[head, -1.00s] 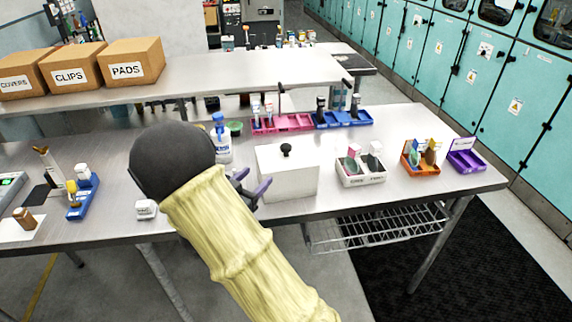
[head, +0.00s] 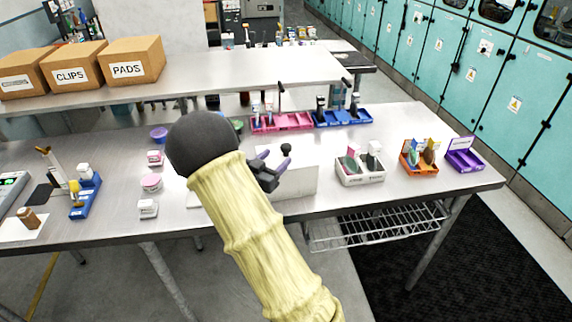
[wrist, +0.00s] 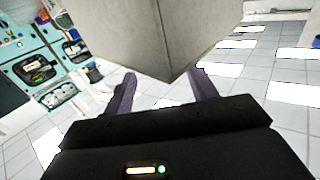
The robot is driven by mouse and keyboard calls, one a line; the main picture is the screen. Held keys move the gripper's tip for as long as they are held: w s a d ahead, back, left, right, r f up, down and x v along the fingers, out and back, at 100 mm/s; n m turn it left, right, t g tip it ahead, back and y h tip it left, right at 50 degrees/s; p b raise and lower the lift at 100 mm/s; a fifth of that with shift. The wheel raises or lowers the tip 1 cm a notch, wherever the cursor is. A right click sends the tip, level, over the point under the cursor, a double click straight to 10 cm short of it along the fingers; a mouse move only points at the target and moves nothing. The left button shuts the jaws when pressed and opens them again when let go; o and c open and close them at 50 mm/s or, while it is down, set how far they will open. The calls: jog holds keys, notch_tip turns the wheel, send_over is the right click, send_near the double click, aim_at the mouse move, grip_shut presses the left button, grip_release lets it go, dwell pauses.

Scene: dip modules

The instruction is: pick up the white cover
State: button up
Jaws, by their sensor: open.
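The white cover (head: 302,180) is a box shape with a black knob (head: 286,148) on top, standing on the metal table. My arm and gripper hide its left part in the head view. My gripper (head: 273,160) is open, its purple fingers in front of the cover's upper left in the picture, close to the knob. I cannot tell whether they touch it. In the wrist view a grey block with a sharp lower corner (wrist: 165,35), probably the cover, lies just beyond the open fingers (wrist: 163,76). No knob shows there.
Right of the cover stand a white divided bin (head: 360,178), an orange bin (head: 418,163) and a purple bin (head: 466,161). Pink (head: 282,128) and blue (head: 343,124) trays stand behind it. Small jars, including a pink-lidded one (head: 151,182), stand to the left.

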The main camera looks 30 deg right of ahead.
aim_at(283, 151)
jog(key=p+x, duration=0.1)
jog(key=x, duration=0.4)
jog(key=shift+c, duration=0.3)
grip_shut()
jog(key=shift+r, duration=0.1)
notch_tip(283, 151, up, 10)
jog(key=shift+f+b, duration=0.1)
jog(key=shift+b, duration=0.45)
dwell(0.4)
